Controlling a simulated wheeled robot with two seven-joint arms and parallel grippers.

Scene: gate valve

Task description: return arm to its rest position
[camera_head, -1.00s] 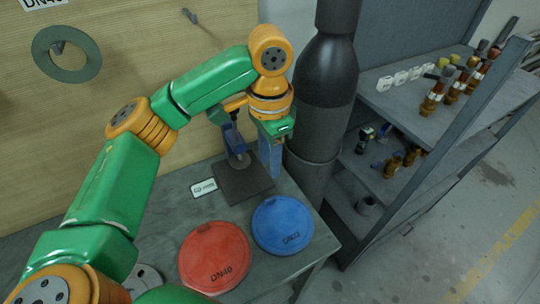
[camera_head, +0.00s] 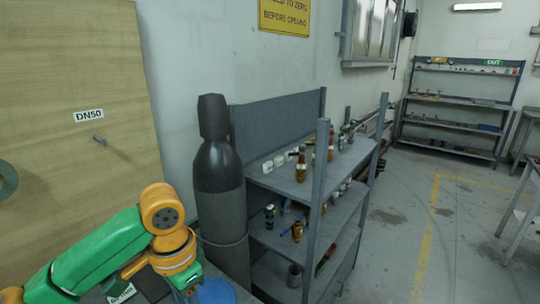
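My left arm (camera_head: 105,245), green with orange joints, comes in from the lower left. It is bent, with its wrist (camera_head: 172,250) low in the view in front of the wooden board. The wrist points down and its gripper end is mostly cut off by the bottom edge, so I cannot see whether the fingers are open or hold anything. A blue disc (camera_head: 217,293) shows in part just right of the wrist. My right arm and gripper are not in view.
A dark gas cylinder (camera_head: 217,180) stands right of the arm. A grey shelf unit (camera_head: 300,190) with fittings stands beside it. The wooden board (camera_head: 75,130) with a DN50 label is behind the arm. Open floor (camera_head: 400,225) lies at right.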

